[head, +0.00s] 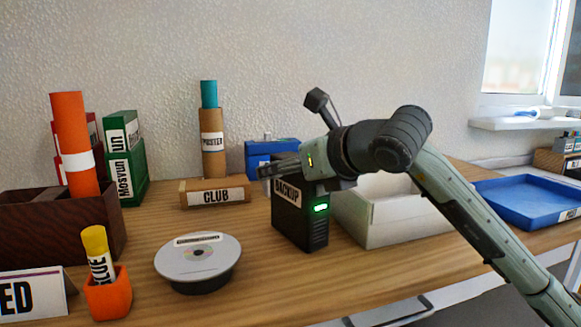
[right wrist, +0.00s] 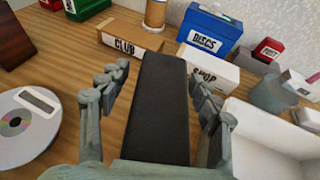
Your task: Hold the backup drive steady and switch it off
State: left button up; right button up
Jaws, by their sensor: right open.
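In the right wrist view the gripper (right wrist: 158,76) is open, one finger on each side of the drive, with no clear contact. The arm hides part of the drive's top. My left gripper is not in view.
A white bin (head: 395,228) stands close to the drive's right. A disc stack (head: 197,258) and an orange pot (head: 108,297) with a glue stick are in front left. A CLUB box (head: 215,193) and blue DISCS box (right wrist: 210,35) stand behind. A blue tray (head: 530,200) lies right.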

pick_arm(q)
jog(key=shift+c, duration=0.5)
pick_arm(e)
grip_shut()
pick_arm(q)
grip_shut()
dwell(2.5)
